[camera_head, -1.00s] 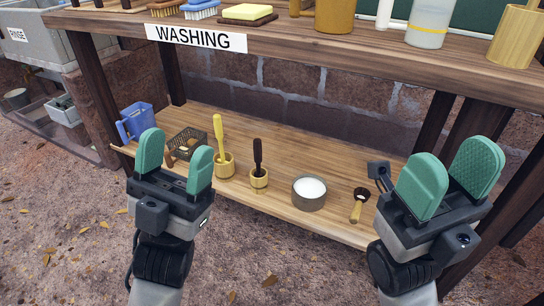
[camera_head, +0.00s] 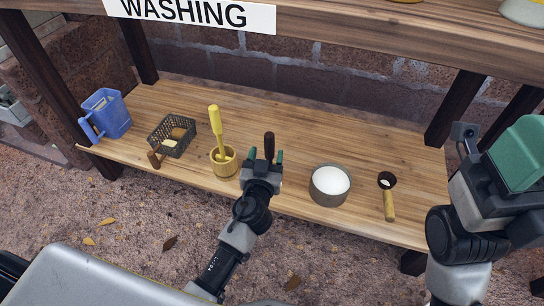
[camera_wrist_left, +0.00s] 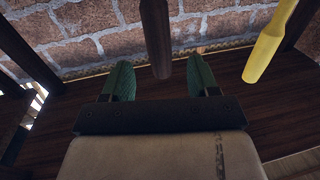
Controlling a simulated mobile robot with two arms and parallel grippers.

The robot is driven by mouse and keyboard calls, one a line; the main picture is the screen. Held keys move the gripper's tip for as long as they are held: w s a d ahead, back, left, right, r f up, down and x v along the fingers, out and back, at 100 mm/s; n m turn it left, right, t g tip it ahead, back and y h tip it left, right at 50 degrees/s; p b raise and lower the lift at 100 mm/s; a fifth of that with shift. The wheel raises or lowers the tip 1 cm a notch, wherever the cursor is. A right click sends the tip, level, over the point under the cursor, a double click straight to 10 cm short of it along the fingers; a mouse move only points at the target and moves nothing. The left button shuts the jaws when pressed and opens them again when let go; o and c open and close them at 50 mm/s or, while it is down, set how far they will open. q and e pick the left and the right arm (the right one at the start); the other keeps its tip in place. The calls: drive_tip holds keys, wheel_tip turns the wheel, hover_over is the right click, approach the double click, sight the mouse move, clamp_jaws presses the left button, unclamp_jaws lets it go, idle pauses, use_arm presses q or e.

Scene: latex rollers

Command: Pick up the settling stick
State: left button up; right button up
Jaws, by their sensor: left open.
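A dark brown stick (camera_head: 269,141) stands upright on the lower shelf (camera_head: 330,125); its lower part and any holder are hidden behind my left gripper (camera_head: 266,156). That gripper is open, with its green fingers on either side of the dark stick. In the left wrist view the dark stick (camera_wrist_left: 157,35) shows between the fingers, with a gap on both sides. A yellow stick (camera_head: 215,125) leans in a yellow cup (camera_head: 224,163) to the left. No label shows which is the settling stick. My right gripper (camera_head: 520,155) is at the right edge, partly cut off.
A grey pot of white contents (camera_head: 329,199) and a dark scoop with a wooden handle (camera_head: 388,205) lie right of the left gripper. A mesh basket (camera_head: 158,130) and blue jug (camera_head: 113,110) are at left. The upper shelf edge (camera_head: 400,45) hangs above.

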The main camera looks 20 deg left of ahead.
sight(269, 150)
use_arm(q)
drive_tip(key=w, duration=0.2)
drive_tip(key=w+b, duration=0.1)
drive_tip(key=w, duration=0.1)
drive_tip(key=w+f, duration=0.1)
drive_tip(key=w, duration=0.1)
drive_tip(key=shift+a, duration=0.35)
drive_tip(key=shift+w, duration=0.4)
drive_tip(key=c, duration=1)
